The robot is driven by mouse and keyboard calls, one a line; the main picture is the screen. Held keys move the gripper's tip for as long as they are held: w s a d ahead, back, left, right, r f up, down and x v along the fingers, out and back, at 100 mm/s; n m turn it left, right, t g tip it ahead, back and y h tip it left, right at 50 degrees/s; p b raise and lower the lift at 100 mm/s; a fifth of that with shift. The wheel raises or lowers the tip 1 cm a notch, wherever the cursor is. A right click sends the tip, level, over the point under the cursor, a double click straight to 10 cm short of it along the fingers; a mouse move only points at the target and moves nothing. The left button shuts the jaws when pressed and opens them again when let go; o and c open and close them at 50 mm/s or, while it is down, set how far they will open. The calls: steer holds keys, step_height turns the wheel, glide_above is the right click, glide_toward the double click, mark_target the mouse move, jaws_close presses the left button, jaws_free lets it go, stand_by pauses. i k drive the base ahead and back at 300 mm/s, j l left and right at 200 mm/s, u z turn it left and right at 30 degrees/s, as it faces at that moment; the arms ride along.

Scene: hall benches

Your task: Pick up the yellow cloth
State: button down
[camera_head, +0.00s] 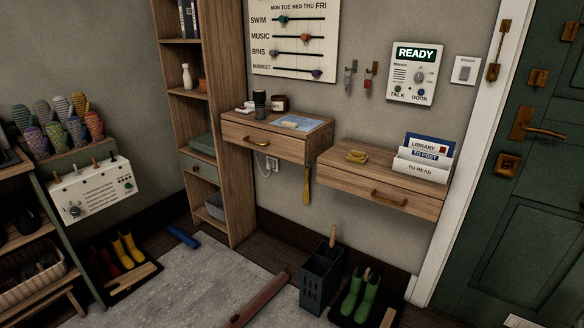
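The left drawer unit (262,137) holds dark jars and a blue-white sheet. A dark bin (320,278) and green boots (356,295) stand below. A reddish-brown bar (260,300) lies across the grey rug (190,285).

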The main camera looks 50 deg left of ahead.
mark_target(356, 157)
steer(key=u, duration=1.95)
steer(key=k+l, duration=0.2)
steer(key=l+z, duration=0.05)
